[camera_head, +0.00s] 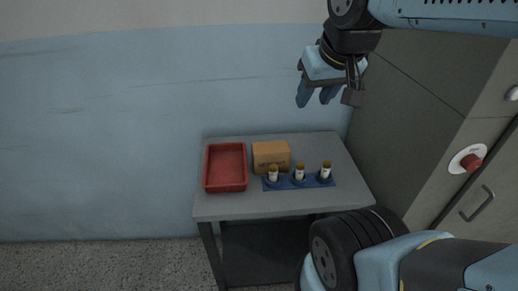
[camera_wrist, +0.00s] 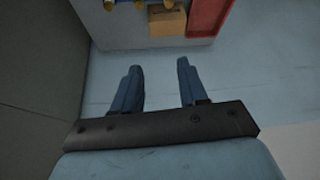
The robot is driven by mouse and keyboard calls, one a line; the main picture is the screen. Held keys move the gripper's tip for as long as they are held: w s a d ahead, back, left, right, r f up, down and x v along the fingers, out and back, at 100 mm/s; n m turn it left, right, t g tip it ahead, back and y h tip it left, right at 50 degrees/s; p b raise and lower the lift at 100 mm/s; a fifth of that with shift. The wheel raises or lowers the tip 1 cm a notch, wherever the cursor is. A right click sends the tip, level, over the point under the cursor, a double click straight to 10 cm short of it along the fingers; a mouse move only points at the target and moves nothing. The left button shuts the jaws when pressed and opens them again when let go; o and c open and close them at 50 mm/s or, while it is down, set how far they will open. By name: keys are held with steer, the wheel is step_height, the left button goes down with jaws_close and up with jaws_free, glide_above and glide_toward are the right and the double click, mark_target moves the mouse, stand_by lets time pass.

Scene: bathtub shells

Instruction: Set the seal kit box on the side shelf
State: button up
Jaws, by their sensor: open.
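A brown cardboard box (camera_head: 271,155), which looks like the seal kit box, sits on a grey table (camera_head: 230,208), beside a red tray. The same box (camera_wrist: 167,23) shows at the top of the wrist view, near the table's edge. My gripper (camera_head: 318,101) is open and empty, raised above the right back of the table and apart from the box. In the wrist view its two blue fingers (camera_wrist: 158,68) stand apart with nothing between them. Which surface is the side shelf I cannot tell.
A red tray (camera_head: 226,187) looks empty at the table's left. A blue holder (camera_head: 312,183) with three white, brown-capped bottles (camera_head: 299,173) stands in front of the box's right side. A grey cabinet (camera_head: 420,110) with a red knob (camera_head: 471,162) rises at right.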

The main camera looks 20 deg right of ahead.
steer(key=shift+a, duration=0.3)
